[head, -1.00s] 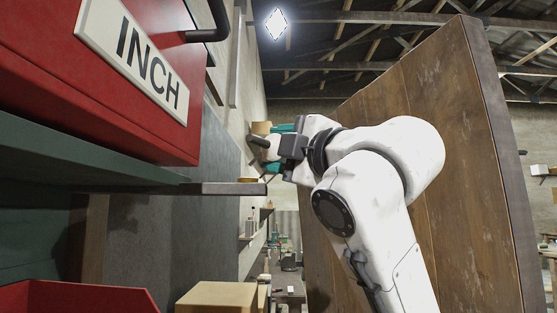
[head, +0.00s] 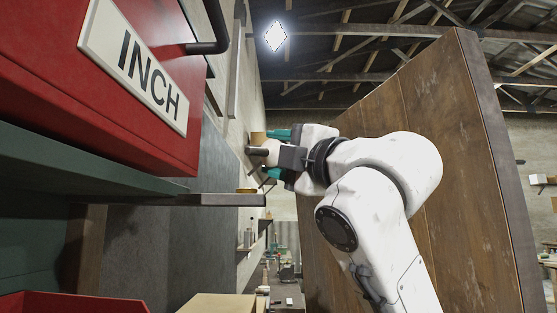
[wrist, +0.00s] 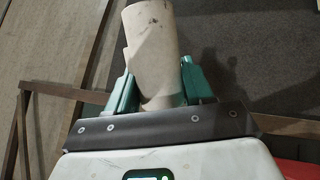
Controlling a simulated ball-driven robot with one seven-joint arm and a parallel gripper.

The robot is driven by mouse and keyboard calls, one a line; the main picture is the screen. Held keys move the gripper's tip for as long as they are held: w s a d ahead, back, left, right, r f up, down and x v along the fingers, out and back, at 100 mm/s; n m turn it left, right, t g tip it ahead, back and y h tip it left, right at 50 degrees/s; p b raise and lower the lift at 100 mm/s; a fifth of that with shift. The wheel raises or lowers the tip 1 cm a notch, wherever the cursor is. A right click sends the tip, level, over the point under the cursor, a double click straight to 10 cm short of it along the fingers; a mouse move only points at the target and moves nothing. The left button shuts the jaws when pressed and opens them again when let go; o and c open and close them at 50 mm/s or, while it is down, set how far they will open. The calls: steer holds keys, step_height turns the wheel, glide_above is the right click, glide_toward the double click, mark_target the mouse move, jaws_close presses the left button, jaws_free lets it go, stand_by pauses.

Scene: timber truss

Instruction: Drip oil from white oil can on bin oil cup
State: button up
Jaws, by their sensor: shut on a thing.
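My gripper (head: 275,153) is shut on the white oil can (wrist: 150,50), between its teal fingers. In the wrist view the can is a cream cylinder with dark specks, its far end cut off by the top edge. In the head view the can (head: 270,146) is small and partly hidden by my gripper; I cannot tell which way its spout points. A small brass cup (head: 247,190), seemingly the bin oil cup, sits near the end of a thin dark ledge (head: 225,200). My gripper and the can appear above and slightly right of the cup, apart from it in the picture.
A red bin (head: 60,65) labelled INCH fills the upper left, above a green shelf (head: 70,160). A tall timber panel (head: 455,150) stands behind my arm. A tan box (head: 215,303) and a red tray (head: 70,303) are at the bottom left.

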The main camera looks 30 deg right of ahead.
steer(key=shift+r+n, duration=0.35)
steer(key=shift+n, duration=0.15)
steer(key=shift+s+a+r+n+t+y, duration=0.15)
steer(key=shift+r+n+t+y, duration=0.2)
steer(key=shift+n+y, duration=0.25)
steer(key=shift+f, duration=0.1)
stand_by(1.4)
steer(key=shift+f+m+g+h, duration=0.25)
steer(key=shift+f+m+h, duration=0.15)
steer(key=shift+m, duration=0.4)
steer(key=shift+f+m+g+h, duration=0.2)
steer(key=shift+f+m+h, duration=0.2)
steer(key=shift+m, duration=0.4)
